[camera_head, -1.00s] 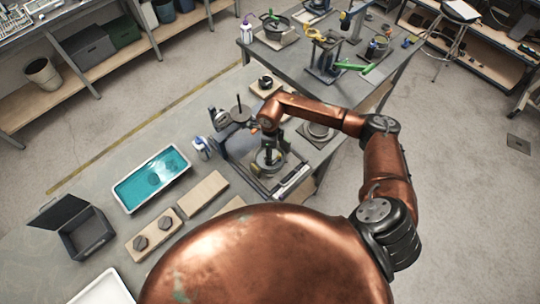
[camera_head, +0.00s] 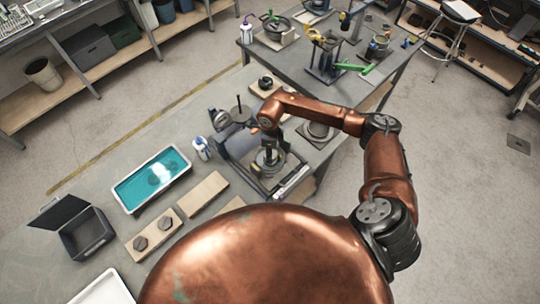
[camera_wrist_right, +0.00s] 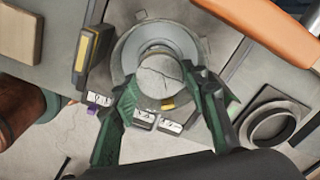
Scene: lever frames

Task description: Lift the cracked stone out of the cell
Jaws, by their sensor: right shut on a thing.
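The cracked stone (camera_wrist_right: 160,76) is a pale grey round piece with dark cracks, near the middle of the right wrist view. The cell (camera_wrist_right: 153,34) is a grey round ring around and behind it; I cannot tell how far the stone is above its seat. My right gripper (camera_wrist_right: 161,80) has green fingers on both sides of the stone and is shut on it. In the head view my right gripper (camera_head: 269,146) points down over the cell's stand, and the stone is too small to make out. My left gripper is not in view.
A teal-filled tray (camera_head: 128,207), a wooden board (camera_head: 203,193), a board with two dark pieces (camera_head: 135,248) and an open dark box (camera_head: 76,247) lie left of the stand. A second bench (camera_head: 290,65) with tools stands behind.

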